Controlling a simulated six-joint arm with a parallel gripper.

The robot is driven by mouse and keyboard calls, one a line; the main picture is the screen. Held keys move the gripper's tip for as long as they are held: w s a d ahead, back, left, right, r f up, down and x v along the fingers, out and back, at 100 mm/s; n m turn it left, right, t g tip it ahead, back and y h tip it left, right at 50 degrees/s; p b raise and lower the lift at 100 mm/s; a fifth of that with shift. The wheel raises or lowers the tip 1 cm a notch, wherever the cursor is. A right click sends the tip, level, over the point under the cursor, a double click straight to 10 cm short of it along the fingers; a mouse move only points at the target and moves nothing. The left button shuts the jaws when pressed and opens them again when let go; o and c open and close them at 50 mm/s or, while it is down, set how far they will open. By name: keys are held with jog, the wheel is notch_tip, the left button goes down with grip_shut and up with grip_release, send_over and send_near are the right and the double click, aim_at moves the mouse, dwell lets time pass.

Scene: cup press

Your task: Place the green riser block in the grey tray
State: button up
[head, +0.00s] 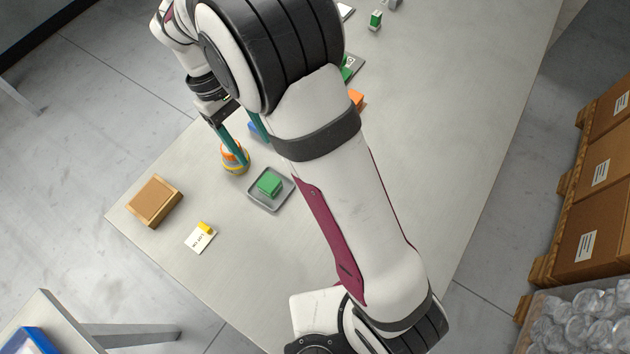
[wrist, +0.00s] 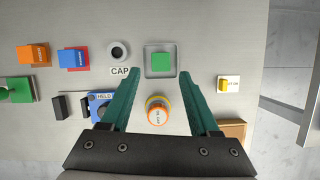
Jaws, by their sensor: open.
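A green block (head: 270,184) sits inside the grey tray (head: 271,206). In the wrist view the green block (wrist: 160,62) rests near the middle of the tray (wrist: 148,73), with the rim showing all round it. My gripper (head: 250,146) is open, its two teal fingers apart and not touching the block. In the wrist view my gripper (wrist: 160,88) has the block and tray beyond its fingertips. An orange and yellow round object (wrist: 158,110) shows between the fingers, with gaps on both sides.
The round object (head: 235,158) stands beside the tray. A brown box (head: 153,202) and a card with a yellow piece (head: 201,237) lie nearby.

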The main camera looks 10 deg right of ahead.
jog(key=s+d+r+m+y, duration=0.2)
jog(key=s+d+r+m, duration=0.4)
jog(key=s+d+r, duration=0.1)
jog(key=s+d+m+t+y, duration=0.2)
jog(key=s+m, duration=0.5)
jog(key=s, duration=0.6)
jog(key=shift+d+t, duration=0.5)
jog(key=shift+d, duration=0.5)
